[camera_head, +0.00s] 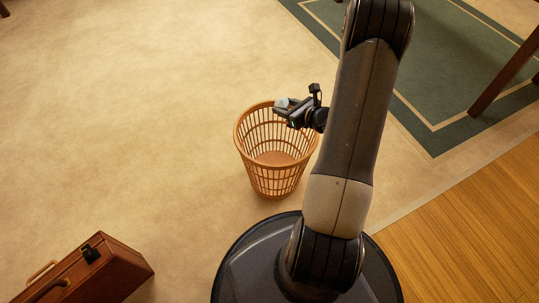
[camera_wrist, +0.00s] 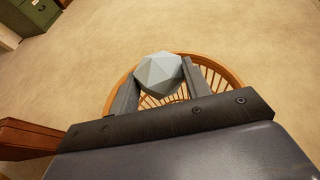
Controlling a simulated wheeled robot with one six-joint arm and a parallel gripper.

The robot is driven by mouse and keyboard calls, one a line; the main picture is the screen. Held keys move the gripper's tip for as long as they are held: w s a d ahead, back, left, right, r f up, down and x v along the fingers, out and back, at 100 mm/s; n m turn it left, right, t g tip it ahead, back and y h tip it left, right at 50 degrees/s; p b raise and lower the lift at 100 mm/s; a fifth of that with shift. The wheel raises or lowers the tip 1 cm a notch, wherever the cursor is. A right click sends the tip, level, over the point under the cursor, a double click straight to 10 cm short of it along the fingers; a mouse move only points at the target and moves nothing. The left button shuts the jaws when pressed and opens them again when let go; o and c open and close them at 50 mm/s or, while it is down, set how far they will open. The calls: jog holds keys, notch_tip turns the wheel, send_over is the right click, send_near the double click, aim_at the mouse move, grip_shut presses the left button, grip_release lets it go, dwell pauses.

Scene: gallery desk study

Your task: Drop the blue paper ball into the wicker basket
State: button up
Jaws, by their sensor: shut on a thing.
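The paper ball (camera_wrist: 158,70) is a faceted ball that looks pale grey-blue. My gripper (camera_wrist: 156,82) is shut on it, with one finger on each side. In the head view the ball (camera_head: 281,103) shows small at the end of my gripper (camera_head: 286,108), over the far right part of the basket's opening. The wicker basket (camera_head: 250,150) is orange-brown, slatted and upright on the carpet. Its inside looks empty where it shows. In the wrist view the basket's rim (camera_wrist: 228,81) curves around behind and below the ball. My gripper hides part of the basket there.
A brown case (camera_head: 98,272) lies on the carpet at the lower left. A green rug (camera_head: 455,60) with a dark wooden leg (camera_head: 505,75) is at the upper right. Wooden floor (camera_head: 470,235) is at the lower right. The beige carpet (camera_head: 120,120) left of the basket is clear.

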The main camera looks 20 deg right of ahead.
notch_tip(320, 180, down, 6)
jog(key=b, duration=0.3)
jog(key=shift+r, duration=0.15)
jog(key=o, duration=1)
jog(key=shift+o, duration=0.2)
jog(key=p+v, duration=0.3)
jog(key=v, duration=0.7)
jog(key=shift+s+r, duration=0.2)
jog(key=shift+s, duration=0.15)
jog(key=shift+d, duration=0.15)
